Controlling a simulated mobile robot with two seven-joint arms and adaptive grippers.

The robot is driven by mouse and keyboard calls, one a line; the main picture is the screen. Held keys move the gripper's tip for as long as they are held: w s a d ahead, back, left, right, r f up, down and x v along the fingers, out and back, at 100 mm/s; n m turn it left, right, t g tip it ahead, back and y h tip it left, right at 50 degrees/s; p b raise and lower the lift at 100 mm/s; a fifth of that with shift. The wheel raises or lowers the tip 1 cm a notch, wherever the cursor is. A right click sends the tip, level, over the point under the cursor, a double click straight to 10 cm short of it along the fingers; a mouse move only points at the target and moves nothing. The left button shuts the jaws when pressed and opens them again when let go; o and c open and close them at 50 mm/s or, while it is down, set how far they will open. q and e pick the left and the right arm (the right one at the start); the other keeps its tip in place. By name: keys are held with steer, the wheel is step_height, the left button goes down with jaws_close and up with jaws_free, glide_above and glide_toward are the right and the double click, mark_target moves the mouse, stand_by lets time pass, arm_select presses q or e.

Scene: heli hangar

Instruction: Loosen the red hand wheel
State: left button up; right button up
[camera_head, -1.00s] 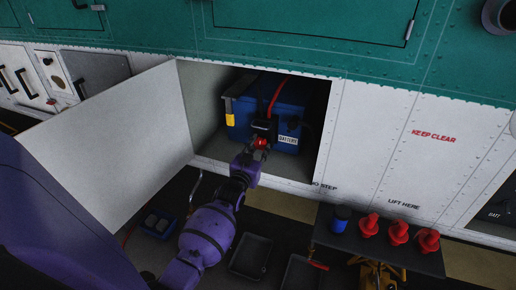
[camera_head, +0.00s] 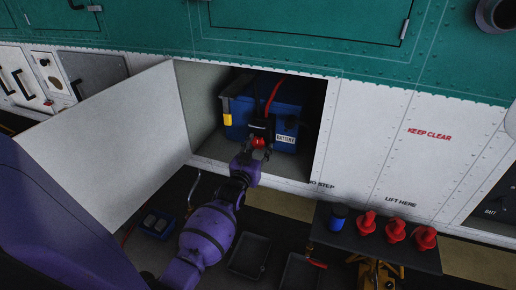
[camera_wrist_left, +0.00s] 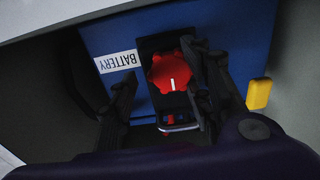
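The red hand wheel (camera_head: 258,142) sits on a black connector on the front of the blue battery (camera_head: 283,113), inside the open bay. In the left wrist view the lobed red hand wheel (camera_wrist_left: 171,72) shows face-on with a white mark. My left gripper (camera_head: 257,153) is just in front of and below the wheel, with its fingers spread. In the left wrist view one finger is well left of the wheel and the other is close to its right edge; I cannot tell whether that one touches it. My right gripper is not in view.
The white bay door (camera_head: 110,145) hangs open on the left. The bay's lower sill (camera_head: 285,184) lies below the battery. A dark table (camera_head: 370,246) at lower right bears a blue cup (camera_head: 338,217) and several red items. Grey trays (camera_head: 249,255) lie below.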

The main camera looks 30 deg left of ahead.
arm_select(q)
steer(key=shift+s+a+f, duration=0.2)
steer(key=v, duration=1.2)
steer(key=shift+w+r, duration=0.15)
steer(key=s+d+f+m+g+h+p, duration=0.1)
steer(key=s+d+f+m+g+h, duration=0.25)
steer(key=s+d+f, duration=0.6)
steer(key=s+d+f+g, duration=0.1)
steer(key=s+d+f, duration=0.2)
steer(key=s, duration=0.5)
steer(key=s+d+f+g+p, duration=0.1)
steer(key=s+d+f+g, duration=0.1)
steer(key=s, duration=0.7)
steer(key=s+d+f+g+p, duration=0.1)
steer(key=s+d+f, duration=0.3)
steer(key=s, duration=0.5)
steer(key=shift+d+g+h, duration=0.45)
steer(key=shift+d+g, duration=0.2)
steer(key=shift+g, duration=0.1)
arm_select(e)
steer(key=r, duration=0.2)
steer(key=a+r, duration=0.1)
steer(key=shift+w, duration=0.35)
